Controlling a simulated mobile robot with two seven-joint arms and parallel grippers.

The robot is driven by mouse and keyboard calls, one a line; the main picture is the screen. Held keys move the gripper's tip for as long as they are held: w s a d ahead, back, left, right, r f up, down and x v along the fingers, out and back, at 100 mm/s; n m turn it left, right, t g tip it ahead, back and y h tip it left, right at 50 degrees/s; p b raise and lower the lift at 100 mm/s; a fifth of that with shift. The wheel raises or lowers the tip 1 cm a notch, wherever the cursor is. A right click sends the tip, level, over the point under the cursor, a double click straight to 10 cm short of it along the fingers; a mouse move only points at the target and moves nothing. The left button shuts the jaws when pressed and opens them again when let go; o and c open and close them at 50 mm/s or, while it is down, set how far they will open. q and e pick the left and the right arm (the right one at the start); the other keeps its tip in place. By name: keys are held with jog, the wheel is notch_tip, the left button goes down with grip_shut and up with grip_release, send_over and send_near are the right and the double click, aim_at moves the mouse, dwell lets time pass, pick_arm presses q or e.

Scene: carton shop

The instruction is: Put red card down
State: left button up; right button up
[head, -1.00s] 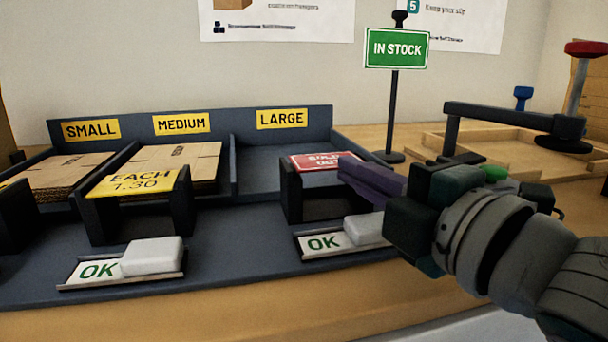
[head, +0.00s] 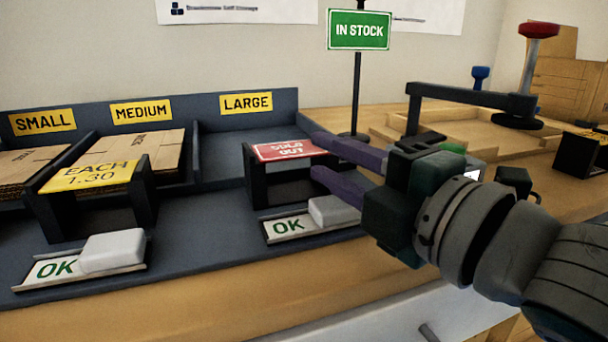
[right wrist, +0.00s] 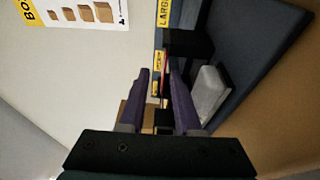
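The red SOLD OUT card (head: 290,150) lies flat on top of the black stand (head: 262,182) in front of the LARGE bay. My right gripper (head: 318,155) is open at the right end of the card, one finger above and beyond it, the other below and nearer. In the right wrist view, the two purple fingers (right wrist: 158,72) are apart, with a thin red edge of the card (right wrist: 166,62) seen between and beyond them. I see no finger pressing on the card. My left gripper is not in view.
A white block on an OK plate (head: 285,227) sits just in front of the stand. The IN STOCK sign (head: 359,30) stands behind my right gripper. A yellow EACH 1.30 card (head: 90,176) lies on another stand to the left. The LARGE bay (head: 222,160) is empty.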

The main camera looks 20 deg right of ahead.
jog(key=v, duration=1)
jog(key=shift+p, duration=0.45)
